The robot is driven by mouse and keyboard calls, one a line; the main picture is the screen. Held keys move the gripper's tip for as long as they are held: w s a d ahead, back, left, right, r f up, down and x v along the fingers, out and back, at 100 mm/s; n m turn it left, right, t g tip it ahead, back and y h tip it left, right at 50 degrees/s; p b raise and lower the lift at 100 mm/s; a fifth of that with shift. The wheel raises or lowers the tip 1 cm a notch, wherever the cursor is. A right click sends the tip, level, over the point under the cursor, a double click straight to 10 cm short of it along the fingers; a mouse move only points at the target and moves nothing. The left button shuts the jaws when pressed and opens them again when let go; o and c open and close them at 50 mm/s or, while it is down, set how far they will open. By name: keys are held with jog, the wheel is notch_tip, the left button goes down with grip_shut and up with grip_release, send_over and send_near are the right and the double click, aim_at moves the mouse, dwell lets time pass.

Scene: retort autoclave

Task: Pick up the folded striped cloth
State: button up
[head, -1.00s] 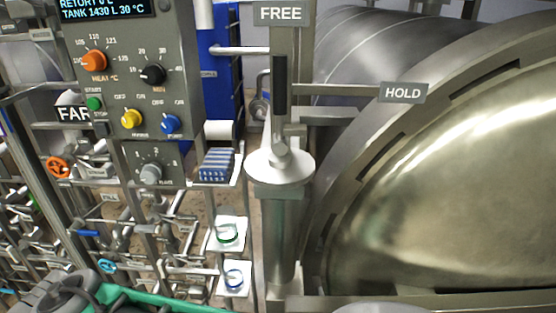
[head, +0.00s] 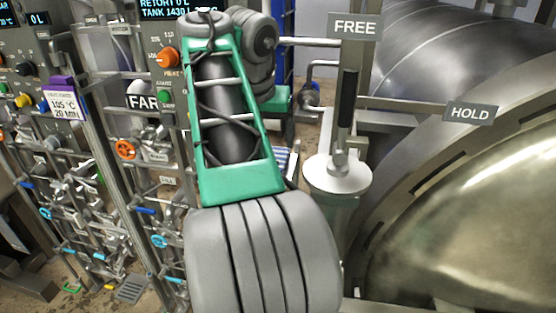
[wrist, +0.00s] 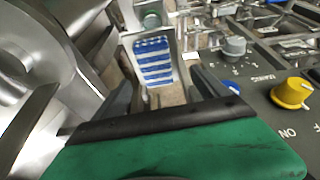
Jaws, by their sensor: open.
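The folded striped cloth (wrist: 153,62), blue and white, shows in the wrist view ahead of my gripper. In the head view my arm hides most of it, and only a thin striped part (head: 284,162) shows beside the arm. My gripper (wrist: 165,88) is open in the wrist view, its dark fingers left and right of the line to the cloth. The cloth is beyond the fingers, and I see no contact. The gripper itself is hidden in the head view.
A control panel with a yellow knob (wrist: 292,93) is close on the right in the wrist view. In the head view, a post with a round flange (head: 337,175) and a large steel vessel door (head: 480,215) stand right of my arm. Pipework fills the left.

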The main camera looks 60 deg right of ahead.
jog(key=b+x, duration=0.4)
jog(key=s+b+x, duration=0.1)
jog(key=b+x, duration=0.1)
jog(key=shift+d+f+b, duration=0.3)
jog(key=shift+d, duration=0.05)
jog(key=shift+w+d+f, duration=0.25)
jog(key=shift+d+f, duration=0.05)
jog(key=shift+r, duration=0.15)
jog(key=c, duration=1.5)
jog(key=shift+o, duration=0.2)
jog(key=shift+s+a+r+p, duration=0.1)
jog(key=shift+a+r+p, duration=0.1)
jog(key=shift+r+p, duration=0.2)
notch_tip(320, 180, up, 7)
jog(key=p, duration=0.6)
jog(key=shift+f, duration=0.1)
jog(key=s+a+p, duration=0.2)
jog(key=s+a, duration=0.2)
jog(key=a, duration=0.5)
jog(key=s+a+p, duration=0.2)
jog(key=s+a, duration=0.1)
jog(key=a, duration=0.6)
jog(key=shift+s+f, duration=0.35)
